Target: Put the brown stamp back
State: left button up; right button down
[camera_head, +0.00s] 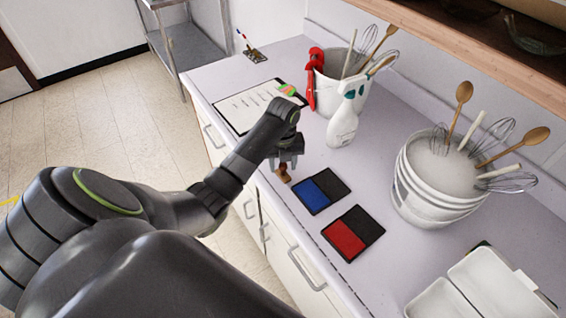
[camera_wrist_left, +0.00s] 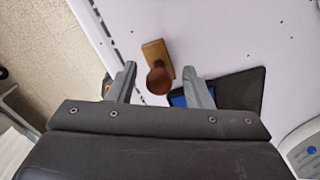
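The brown stamp (camera_head: 284,177) is on the pale counter beside the blue ink pad (camera_head: 311,196). In the left wrist view the stamp (camera_wrist_left: 157,52) shows a wooden base and a round reddish-brown knob. My left gripper (camera_head: 287,163) is above the stamp, pointing down. In its wrist view the open fingers (camera_wrist_left: 160,86) lie on either side of the knob, with gaps at both sides; contact is not visible. The gripper partly hides the stamp in the head view. My right gripper is not in view.
A red ink pad (camera_head: 344,239) lies nearer. A clipboard (camera_head: 237,113), white spray bottle (camera_head: 343,125), utensil bucket (camera_head: 327,88) and white tub (camera_head: 412,192) stand around. A small stand (camera_head: 254,56) with coloured sticks is at the far end. The counter's front edge is close to the stamp.

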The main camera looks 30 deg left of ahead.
pick_arm(q)
jog(key=shift+w+r, duration=0.1)
jog(key=shift+r, duration=0.55)
notch_tip(320, 180, up, 3)
jog(key=shift+r+b, duration=0.15)
jog(key=shift+b, duration=0.55)
notch_tip(320, 180, up, 8)
jog(key=p, duration=0.7)
